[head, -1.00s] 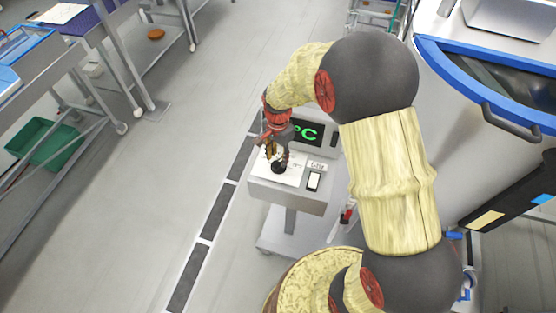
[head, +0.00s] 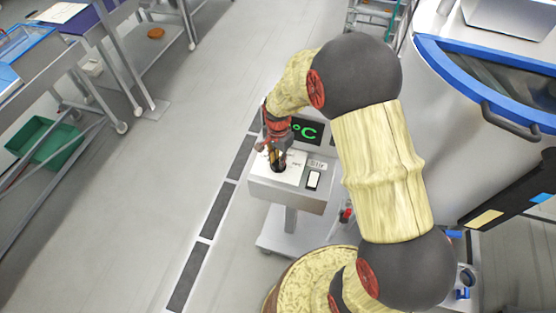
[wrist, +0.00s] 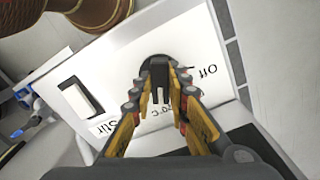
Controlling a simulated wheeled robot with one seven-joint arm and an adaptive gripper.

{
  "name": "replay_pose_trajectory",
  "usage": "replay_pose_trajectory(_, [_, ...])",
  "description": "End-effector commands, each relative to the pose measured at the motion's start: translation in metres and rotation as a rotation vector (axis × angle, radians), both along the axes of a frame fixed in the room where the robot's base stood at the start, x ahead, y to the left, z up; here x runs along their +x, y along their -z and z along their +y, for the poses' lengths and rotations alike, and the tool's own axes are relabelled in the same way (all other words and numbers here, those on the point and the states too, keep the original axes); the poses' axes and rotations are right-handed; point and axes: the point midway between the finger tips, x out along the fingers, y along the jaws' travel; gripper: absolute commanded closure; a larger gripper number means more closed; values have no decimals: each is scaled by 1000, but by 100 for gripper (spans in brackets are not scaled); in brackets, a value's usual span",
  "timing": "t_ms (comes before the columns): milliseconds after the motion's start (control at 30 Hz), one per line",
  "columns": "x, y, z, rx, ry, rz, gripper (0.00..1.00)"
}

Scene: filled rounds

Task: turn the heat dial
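The heat dial (wrist: 156,62) is a black knob on the white top panel of a small hotplate-like unit (head: 263,188). The fingers look open by a narrow gap; contact with the knob cannot be made out. In the head view my gripper (head: 279,163) covers most of the dial. The display (head: 306,131) behind shows a green "°C"; the rest is hidden.
A white rocker switch (head: 313,180) sits right of the dial and shows in the wrist view (wrist: 76,100) beside "Stir". A large vessel with a blue rim (head: 440,75) stands at right. Benches and a green bin (head: 45,143) are at left. The floor between is clear.

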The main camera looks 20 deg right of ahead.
Motion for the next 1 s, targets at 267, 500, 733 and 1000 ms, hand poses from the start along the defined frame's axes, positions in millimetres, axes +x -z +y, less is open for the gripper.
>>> replay_pose_trajectory(267, [0,0,0,0,0,-1,100])
replay_pose_trajectory(500, [0,0,0,0,-4,-1,100])
replay_pose_trajectory(733, [0,0,0,1,-62,-1,100])
replay_pose_trajectory(1000, [0,0,0,1,-252,-1,100])
